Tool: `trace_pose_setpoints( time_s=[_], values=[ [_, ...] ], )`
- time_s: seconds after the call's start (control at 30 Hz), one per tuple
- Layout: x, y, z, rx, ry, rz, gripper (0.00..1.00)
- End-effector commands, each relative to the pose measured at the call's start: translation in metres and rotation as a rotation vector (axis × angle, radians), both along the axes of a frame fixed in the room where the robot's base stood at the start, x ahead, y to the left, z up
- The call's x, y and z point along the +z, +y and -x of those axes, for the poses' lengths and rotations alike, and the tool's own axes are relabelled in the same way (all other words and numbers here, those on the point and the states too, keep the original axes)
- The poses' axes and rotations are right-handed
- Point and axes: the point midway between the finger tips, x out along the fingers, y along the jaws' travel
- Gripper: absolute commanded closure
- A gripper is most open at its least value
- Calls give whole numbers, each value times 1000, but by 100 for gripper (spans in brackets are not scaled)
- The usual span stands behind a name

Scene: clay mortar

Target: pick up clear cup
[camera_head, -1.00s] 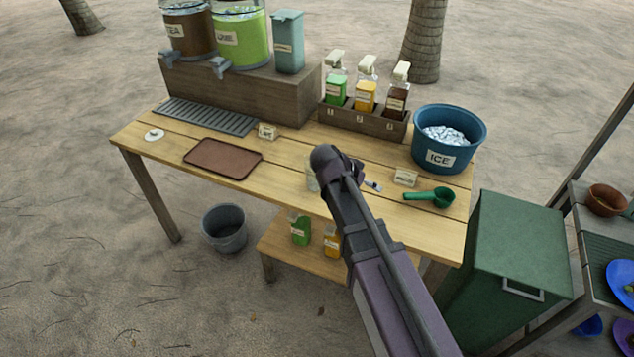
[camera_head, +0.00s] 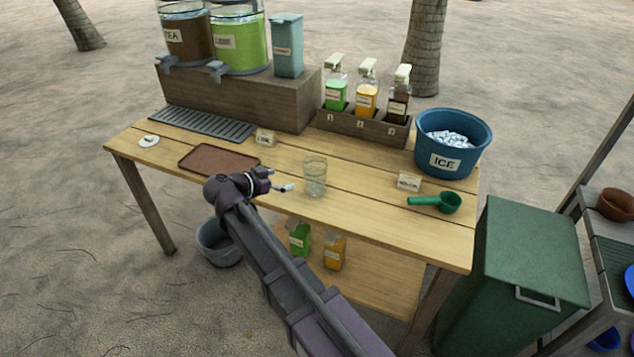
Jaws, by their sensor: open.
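The clear cup (camera_head: 315,176) stands upright on the wooden table (camera_head: 375,208), near the middle of its front half. It looks empty. My gripper (camera_head: 285,188) is just left of the cup, above the table's front edge, with its fingers pointing right toward the cup. It is open and holds nothing. A small gap shows between the fingertips and the cup. Part of the gripper is hidden behind my wrist.
A brown tray (camera_head: 220,160) lies left of the cup. A card (camera_head: 408,182), a green scoop (camera_head: 437,202) and a blue ice bucket (camera_head: 452,142) are to the right. A bottle rack (camera_head: 362,127) stands behind. Table around the cup is clear.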

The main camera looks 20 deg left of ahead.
Motion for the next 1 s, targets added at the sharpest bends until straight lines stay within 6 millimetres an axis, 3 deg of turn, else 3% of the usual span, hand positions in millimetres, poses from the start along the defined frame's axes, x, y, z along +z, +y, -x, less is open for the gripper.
trace_pose_setpoints(
  time_s=[0.47,1.0],
  values=[
    [-6,-5,-9,-1,1,1,0],
    [-33,-34,-66,-1,1,1,0]
  ],
)
